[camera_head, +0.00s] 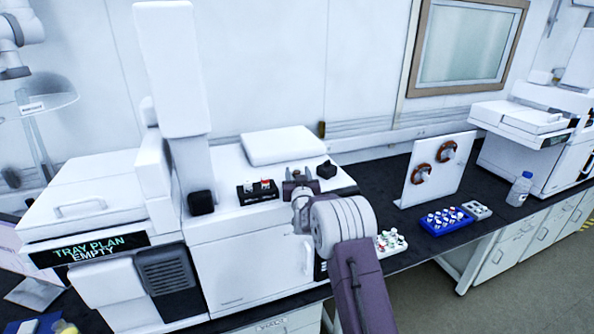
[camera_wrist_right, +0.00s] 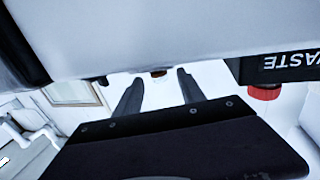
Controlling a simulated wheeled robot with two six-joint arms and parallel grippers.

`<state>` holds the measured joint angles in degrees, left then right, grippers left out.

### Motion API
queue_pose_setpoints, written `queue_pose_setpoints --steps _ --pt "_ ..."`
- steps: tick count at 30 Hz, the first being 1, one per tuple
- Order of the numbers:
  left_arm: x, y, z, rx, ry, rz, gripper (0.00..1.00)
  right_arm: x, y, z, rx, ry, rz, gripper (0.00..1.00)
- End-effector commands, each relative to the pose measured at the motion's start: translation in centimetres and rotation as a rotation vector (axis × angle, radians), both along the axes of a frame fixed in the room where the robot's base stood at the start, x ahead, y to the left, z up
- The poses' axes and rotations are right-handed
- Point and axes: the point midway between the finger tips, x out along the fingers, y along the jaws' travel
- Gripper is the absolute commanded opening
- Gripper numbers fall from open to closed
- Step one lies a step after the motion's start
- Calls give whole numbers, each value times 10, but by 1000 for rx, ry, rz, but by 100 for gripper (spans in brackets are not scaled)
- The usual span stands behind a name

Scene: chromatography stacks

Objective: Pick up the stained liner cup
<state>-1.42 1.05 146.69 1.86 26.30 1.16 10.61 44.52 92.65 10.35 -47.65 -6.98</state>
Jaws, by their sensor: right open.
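My right gripper (camera_head: 298,180) is above the front part of the white instrument's top, right of a small black rack (camera_head: 257,191). The rack holds small white and red pieces. In the right wrist view the two dark fingers (camera_wrist_right: 159,88) are spread apart with nothing gripped. A small brownish-red piece (camera_wrist_right: 158,72) shows between and beyond the fingertips, partly cut off by a pale surface. It may be the stained liner cup, but it is too small to tell. A black block marked WASTE (camera_wrist_right: 290,68), upside down, has a red piece (camera_wrist_right: 265,93) at its edge.
A dark block (camera_head: 327,170) is close right of my gripper. A blue vial rack (camera_head: 447,221), a white panel (camera_head: 437,170) and a bottle (camera_head: 519,189) stand on the bench to the right.

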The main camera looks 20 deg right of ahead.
Motion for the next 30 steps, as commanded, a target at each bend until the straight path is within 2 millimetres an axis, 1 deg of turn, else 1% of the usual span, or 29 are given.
queue_pose_setpoints --steps 1,4,11,12,14,15,17,26,29,30 --pt "0 0 9 0 0 0 32 7 -3 4 0 0 -1 47" --pt "0 0 11 0 0 0 32 16 -5 2 0 1 -1 47" --pt "0 0 10 0 0 0 32 19 -6 0 -1 0 0 47" --pt "0 0 10 0 0 0 32 19 -6 0 -1 0 0 44" --pt "0 0 10 0 0 0 32 18 -6 0 -1 0 0 27" --pt "0 0 10 0 0 0 32 18 -6 0 -1 0 0 16" --pt "0 0 10 0 0 0 32 18 -6 0 -1 0 0 0" --pt "0 0 10 0 0 0 32 18 -6 0 0 0 0 0" --pt "0 0 8 0 0 0 32 19 -6 5 -1 -1 0 0" --pt "0 0 6 0 0 0 32 19 -6 10 -2 -2 0 0"
